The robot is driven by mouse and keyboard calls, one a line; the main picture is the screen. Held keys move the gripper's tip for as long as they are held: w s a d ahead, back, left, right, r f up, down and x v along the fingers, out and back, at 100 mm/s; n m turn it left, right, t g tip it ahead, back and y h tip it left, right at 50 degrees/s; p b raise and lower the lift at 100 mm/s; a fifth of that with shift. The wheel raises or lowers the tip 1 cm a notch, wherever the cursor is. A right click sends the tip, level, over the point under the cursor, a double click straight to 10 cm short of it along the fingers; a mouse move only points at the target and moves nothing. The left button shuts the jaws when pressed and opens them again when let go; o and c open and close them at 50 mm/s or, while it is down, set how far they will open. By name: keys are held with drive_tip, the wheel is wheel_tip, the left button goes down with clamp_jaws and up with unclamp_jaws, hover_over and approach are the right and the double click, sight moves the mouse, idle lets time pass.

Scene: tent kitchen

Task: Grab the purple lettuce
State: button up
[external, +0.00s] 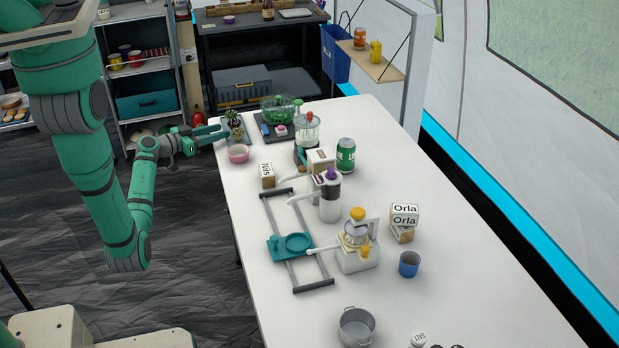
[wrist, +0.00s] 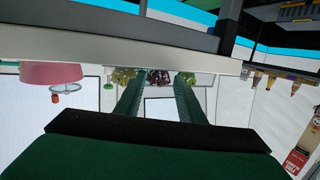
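In the wrist view, a dark reddish-purple leafy clump (wrist: 159,77), which looks like the purple lettuce, lies beyond and between my fingertips. Green leafy clumps flank it, one on the left (wrist: 122,76) and one on the right (wrist: 186,77). My gripper (wrist: 157,88) is open, with its two green fingers apart and nothing seen between them. In the external view, my gripper (external: 221,131) is at the table's far left edge, beside a small group of leafy plants (external: 235,119). The purple one is too small to pick out surely there.
A pink bowl (external: 238,154) stands just in front of the plants; it also shows in the wrist view (wrist: 52,72). Several appliances crowd the white table (external: 420,292). A shelf (external: 143,62) stands behind.

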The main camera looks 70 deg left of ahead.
sight(234, 126)
drive_tip(key=shift+x, duration=2.25)
drive_tip(key=shift+r, duration=0.15)
drive_tip(key=c, duration=0.6)
drive_tip(key=shift+c, duration=0.2)
drive_tip(key=shift+r, duration=0.15)
